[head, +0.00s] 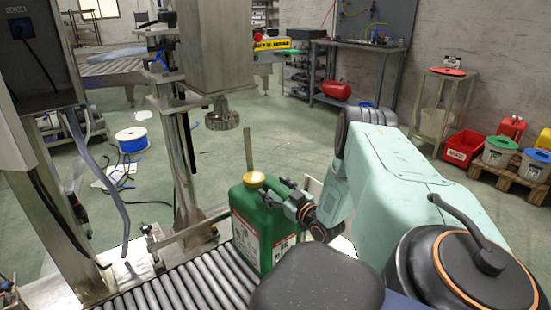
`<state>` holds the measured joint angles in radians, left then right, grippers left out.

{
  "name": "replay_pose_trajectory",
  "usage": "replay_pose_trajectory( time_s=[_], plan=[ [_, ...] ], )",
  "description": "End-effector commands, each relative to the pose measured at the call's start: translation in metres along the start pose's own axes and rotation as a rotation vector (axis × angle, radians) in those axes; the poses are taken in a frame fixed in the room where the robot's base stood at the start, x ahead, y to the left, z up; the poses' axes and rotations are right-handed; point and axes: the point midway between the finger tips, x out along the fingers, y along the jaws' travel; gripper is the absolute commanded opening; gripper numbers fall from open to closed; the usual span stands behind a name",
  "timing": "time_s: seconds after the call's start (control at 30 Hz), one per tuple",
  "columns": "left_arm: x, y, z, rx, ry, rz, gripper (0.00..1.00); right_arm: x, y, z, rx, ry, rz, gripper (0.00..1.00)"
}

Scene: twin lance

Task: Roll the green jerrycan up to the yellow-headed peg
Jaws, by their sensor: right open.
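The green jerrycan (252,222) stands upright on the roller conveyor (186,289), with a white-and-red label low on its side. A yellow round piece (254,180) sits at its top; I cannot tell whether it is a cap or a peg's head. A thin rod (248,150) rises above it. I cannot make out a separate yellow-headed peg. My right gripper (280,192) is open at the right side of the jerrycan's top, by its handle; whether it touches is unclear. My left gripper is not in view.
A metal nozzle head (222,115) hangs above and left of the jerrycan. A steel post (184,160) and a side rail (190,229) stand left of it. Open floor lies behind the conveyor.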

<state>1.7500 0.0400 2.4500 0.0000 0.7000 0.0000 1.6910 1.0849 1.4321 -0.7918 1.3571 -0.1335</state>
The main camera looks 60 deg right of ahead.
Motion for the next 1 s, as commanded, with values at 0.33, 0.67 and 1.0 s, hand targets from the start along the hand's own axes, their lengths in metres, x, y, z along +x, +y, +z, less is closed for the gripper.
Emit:
replay_pose_trajectory(
  time_s=[0.33, 0.67, 1.0],
  plan=[
    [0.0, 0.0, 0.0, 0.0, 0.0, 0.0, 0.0, 0.0003, -0.0001, -0.0004, 0.0, 0.001, 0.0, 0.73],
    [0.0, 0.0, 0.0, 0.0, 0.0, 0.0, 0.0, 0.0003, -0.0001, -0.0004, 0.0, 0.001, 0.0, 0.93],
    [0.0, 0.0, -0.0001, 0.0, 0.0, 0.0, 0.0, -0.0057, 0.0017, -0.0001, 0.002, 0.0, 0.004, 0.93]
  ],
)
